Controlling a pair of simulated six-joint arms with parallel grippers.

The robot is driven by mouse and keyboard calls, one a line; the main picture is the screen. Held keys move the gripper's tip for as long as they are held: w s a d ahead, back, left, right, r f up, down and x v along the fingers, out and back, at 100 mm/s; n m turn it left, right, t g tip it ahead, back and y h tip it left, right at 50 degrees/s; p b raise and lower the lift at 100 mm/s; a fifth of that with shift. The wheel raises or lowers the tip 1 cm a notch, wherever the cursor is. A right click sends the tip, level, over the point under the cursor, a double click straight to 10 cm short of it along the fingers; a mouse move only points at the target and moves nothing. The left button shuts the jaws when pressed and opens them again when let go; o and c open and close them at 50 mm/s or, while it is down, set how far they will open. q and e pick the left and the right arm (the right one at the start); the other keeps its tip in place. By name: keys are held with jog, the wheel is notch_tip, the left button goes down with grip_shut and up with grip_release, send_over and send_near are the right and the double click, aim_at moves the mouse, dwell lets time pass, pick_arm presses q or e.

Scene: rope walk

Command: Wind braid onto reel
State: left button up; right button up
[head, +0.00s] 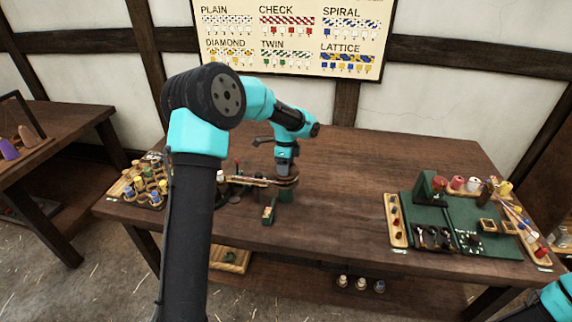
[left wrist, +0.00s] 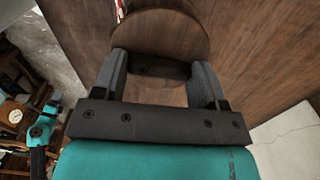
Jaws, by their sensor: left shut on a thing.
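My left gripper (head: 284,174) is at the near-middle of the table, left of centre, pointing down over a green stand (head: 286,195). In the left wrist view its two dark fingers (left wrist: 160,82) are closed on a brown wooden part, which appears to be the reel (left wrist: 160,32) with its round flange just beyond the fingertips. A bit of red-and-white strand, probably the braid (left wrist: 119,10), shows at the top edge of the left wrist view. My gripper hides much of the reel in the head view. My right gripper is out of view.
A wooden rack of bobbins (head: 147,186) stands at the table's left end. A green mat (head: 455,222) with tools, spools and small boxes lies at the right.

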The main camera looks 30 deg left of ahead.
pick_arm(q)
jog(key=n, duration=1.4)
jog(key=shift+n, duration=0.3)
jog(key=n, duration=0.5)
jog(key=shift+n, duration=0.3)
jog(key=n, duration=0.4)
jog(key=shift+n, duration=0.4)
jog(key=o, duration=0.9)
jog(key=shift+o, duration=0.2)
jog(key=shift+r, duration=0.1)
